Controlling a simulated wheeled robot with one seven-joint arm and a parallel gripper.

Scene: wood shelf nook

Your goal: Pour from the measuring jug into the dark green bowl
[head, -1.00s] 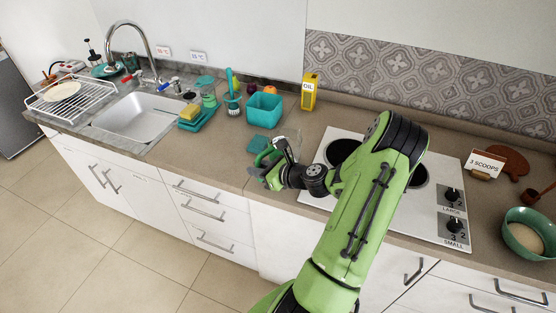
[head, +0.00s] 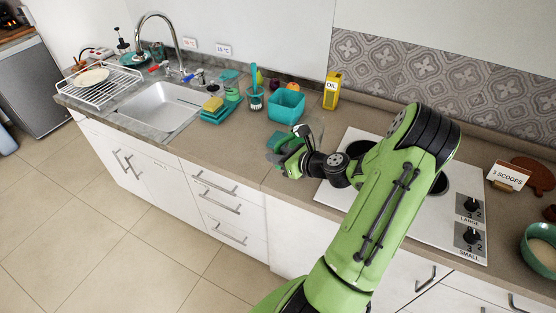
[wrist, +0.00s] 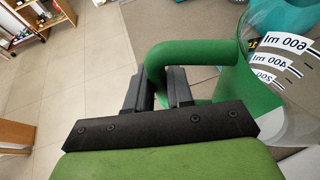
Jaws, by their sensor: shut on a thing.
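The measuring jug (wrist: 285,75) is clear with a green handle (wrist: 170,50) and black volume marks; it stands at the right of the wrist view, partly cut off. My gripper (wrist: 160,82) is shut on the handle. I cannot tell the jug's contents. A green bowl (head: 530,236) with pale beige contents stands at the right edge of the head view, partly cut off, well away from my gripper.
A white hob (head: 455,245) lies between my gripper and the bowl. A teal bin (head: 287,104) and yellow oil carton (head: 331,91) stand behind my gripper. A "3 SCOOPS" card (head: 508,176) stands behind the bowl.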

